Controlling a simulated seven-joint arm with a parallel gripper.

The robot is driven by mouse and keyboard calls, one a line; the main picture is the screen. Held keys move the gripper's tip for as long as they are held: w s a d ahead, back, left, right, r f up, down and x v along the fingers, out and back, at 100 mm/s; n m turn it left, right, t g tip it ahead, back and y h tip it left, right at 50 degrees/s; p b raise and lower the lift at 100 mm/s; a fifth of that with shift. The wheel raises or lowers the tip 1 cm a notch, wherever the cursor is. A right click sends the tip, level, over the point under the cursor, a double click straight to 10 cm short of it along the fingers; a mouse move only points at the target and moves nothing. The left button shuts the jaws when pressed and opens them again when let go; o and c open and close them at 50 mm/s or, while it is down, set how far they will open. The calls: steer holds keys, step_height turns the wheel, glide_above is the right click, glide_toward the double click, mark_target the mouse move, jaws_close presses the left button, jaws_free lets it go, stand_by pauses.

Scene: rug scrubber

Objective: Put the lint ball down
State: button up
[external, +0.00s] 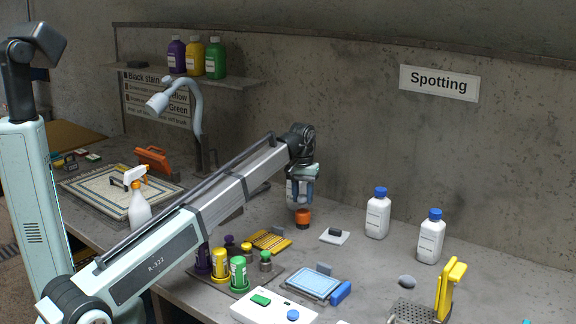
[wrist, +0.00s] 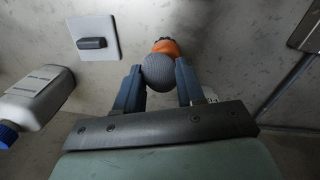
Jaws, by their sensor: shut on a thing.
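My gripper (external: 300,196) points down over the right-hand part of the bench, below the bare wall. In the wrist view its two blue fingers (wrist: 160,76) are shut on a round grey ribbed ball, the lint ball (wrist: 160,73). The fingers press on its left and right sides. Just past the ball is a small orange and dark piece (wrist: 167,47); it also shows right under the fingers in the external view (external: 303,216). I cannot tell whether the ball touches it. The fingers mostly hide the ball in the external view.
A white pad with a dark block (external: 335,236) and two white bottles (external: 377,213) stand to the right. A yellow brush plate (external: 269,241), coloured pots (external: 238,272) and a blue-framed tray (external: 316,283) lie in front. A grey lump (external: 407,281) lies front right.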

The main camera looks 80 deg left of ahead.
steer(key=s+a+n, duration=0.3)
steer(key=s+a, duration=0.7)
steer(key=a, duration=0.3)
steer(key=s+a+n, duration=0.4)
steer(key=s+a, duration=0.5)
steer(key=a, duration=0.4)
steer(key=s+a+n, duration=0.3)
steer(key=s+a, duration=0.7)
steer(key=a, duration=0.3)
steer(key=shift+w+a+f, duration=0.1)
steer(key=shift+f, duration=4.45)
steer(key=shift+f, duration=0.2)
steer(key=o, duration=1)
step_height(320, 180, up, 12)
steer(key=shift+r, duration=0.2)
steer(key=shift+o, duration=0.6)
